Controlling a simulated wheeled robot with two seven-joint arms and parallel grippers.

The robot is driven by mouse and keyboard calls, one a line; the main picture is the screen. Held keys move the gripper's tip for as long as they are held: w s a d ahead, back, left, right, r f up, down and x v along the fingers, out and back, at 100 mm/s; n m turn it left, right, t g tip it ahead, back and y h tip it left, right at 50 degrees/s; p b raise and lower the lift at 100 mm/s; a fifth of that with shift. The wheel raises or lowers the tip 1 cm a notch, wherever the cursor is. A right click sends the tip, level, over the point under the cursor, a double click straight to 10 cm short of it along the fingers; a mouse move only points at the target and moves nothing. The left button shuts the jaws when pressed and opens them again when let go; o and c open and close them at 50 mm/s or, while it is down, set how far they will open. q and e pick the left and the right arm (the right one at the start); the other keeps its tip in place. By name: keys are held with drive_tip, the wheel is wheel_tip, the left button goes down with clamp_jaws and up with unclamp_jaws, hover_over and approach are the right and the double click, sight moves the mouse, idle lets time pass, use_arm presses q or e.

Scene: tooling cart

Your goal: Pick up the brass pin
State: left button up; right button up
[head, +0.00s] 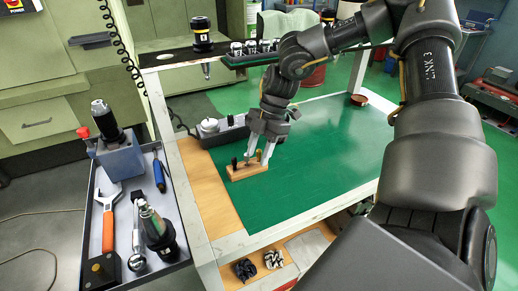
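A small wooden block (247,171) stands on the green mat of the cart top, near the mat's left edge. A brass pin (258,156) stands upright at the block's right part, partly hidden by my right gripper. A dark pin (234,163) stands at the block's left end. My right gripper (257,159) points down over the block. Its two pale fingers are apart, with the brass pin showing between or just behind them. I see no clear contact. My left gripper is not in view.
A power strip (222,127) lies behind the block. A rack of tool holders (250,52) lines the back edge. A side tray (180,220) holds tools. The mat (325,150) right of the block is clear.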

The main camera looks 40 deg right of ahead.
sight(259, 150)
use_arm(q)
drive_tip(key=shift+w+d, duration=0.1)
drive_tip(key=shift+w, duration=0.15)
use_arm(e)
drive_tip(key=shift+c, duration=0.3)
clamp_jaws()
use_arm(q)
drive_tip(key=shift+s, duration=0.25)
use_arm(e)
drive_tip(key=shift+r, duration=0.1)
drive_tip(key=shift+r, duration=0.35)
wheel_tip(259, 150, up, 8)
drive_tip(key=shift+f+b, duration=0.15)
drive_tip(key=shift+b, duration=0.2)
drive_tip(key=shift+r, duration=0.6)
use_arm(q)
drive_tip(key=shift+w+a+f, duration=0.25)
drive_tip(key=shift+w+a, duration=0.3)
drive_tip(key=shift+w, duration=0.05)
use_arm(e)
drive_tip(key=shift+r, duration=0.1)
